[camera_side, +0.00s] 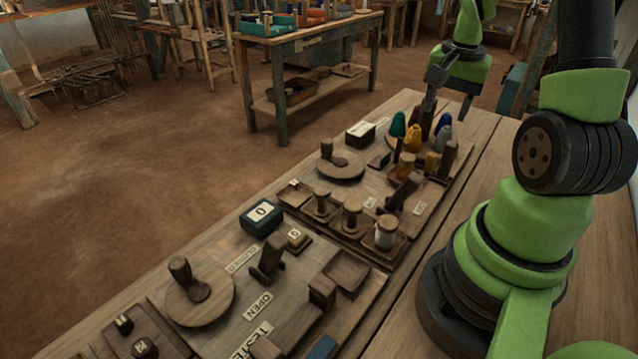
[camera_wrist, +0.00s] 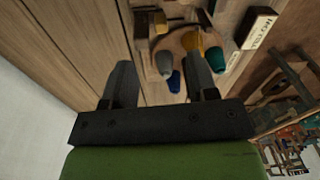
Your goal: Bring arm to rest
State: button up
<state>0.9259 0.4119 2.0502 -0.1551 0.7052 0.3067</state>
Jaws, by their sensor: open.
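My gripper (camera_side: 447,108) is at the far end of the workbench (camera_side: 480,132), pointing down with its two fingers apart. It is above and just behind the cluster of coloured cones. In the wrist view my gripper (camera_wrist: 158,68) shows dark fingers spread wide. The grey cone (camera_wrist: 164,64) appears between them in the picture, but no grip on it is visible. The blue cone (camera_wrist: 174,82), yellow cone (camera_wrist: 190,40) and teal cone (camera_wrist: 214,58) appear near the right finger. I cannot tell the exact clearance to the cones.
A side table (camera_side: 310,40) stands behind. The bench strip on the right is bare.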

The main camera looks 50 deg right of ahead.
jog(key=w+a+r+n+t, duration=0.35)
jog(key=a+r+n, duration=0.35)
jog(key=a+r, duration=0.6)
jog(key=s+a+r+n+t+y, duration=0.1)
jog(key=s+a+n, duration=0.4)
jog(key=a, duration=0.7)
jog(key=shift+s+a+t+y, duration=0.15)
jog(key=shift+s+t+y, duration=0.65)
jog(key=shift+t, duration=0.25)
